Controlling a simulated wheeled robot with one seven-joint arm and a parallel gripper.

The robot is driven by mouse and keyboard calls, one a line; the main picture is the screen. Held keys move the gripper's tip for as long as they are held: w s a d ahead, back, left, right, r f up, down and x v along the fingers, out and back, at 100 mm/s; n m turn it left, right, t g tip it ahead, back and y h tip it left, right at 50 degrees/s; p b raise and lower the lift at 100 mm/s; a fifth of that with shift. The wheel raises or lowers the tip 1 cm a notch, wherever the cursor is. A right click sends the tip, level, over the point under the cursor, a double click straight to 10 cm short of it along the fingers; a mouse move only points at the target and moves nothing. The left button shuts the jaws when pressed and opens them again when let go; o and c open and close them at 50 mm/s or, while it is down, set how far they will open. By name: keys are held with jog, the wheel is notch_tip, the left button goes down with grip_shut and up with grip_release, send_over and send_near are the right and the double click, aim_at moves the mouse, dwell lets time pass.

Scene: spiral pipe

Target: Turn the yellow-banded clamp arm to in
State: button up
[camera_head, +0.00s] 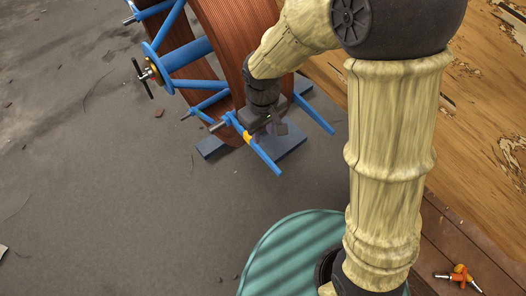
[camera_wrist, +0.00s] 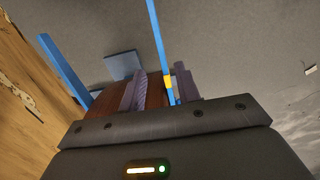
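The yellow-banded clamp arm (camera_head: 264,157) is a thin blue bar at the lower front of the reel, slanting down and right in the head view. Its yellow band (camera_head: 247,137) is close beside my gripper (camera_head: 273,129). In the wrist view the blue bar (camera_wrist: 157,40) runs up from between my gripper's fingers (camera_wrist: 162,92), nearer the right finger. The yellow band there (camera_wrist: 168,82) is level with the fingertips. The fingers are apart, with a gap on the left of the bar. Whether the right finger touches it, I cannot tell.
The brown reel (camera_head: 212,30) has other blue arms (camera_head: 315,115) and a blue hub with a black handle (camera_head: 143,78). A wooden panel (camera_head: 480,120) is on the right, and a teal drum (camera_head: 290,250) is in front.

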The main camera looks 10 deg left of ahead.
aim_at(263, 152)
notch_tip(263, 152, down, 11)
jog(key=b, duration=0.2)
jog(key=shift+r+b, duration=0.15)
jog(key=shift+b, duration=0.2)
grip_shut()
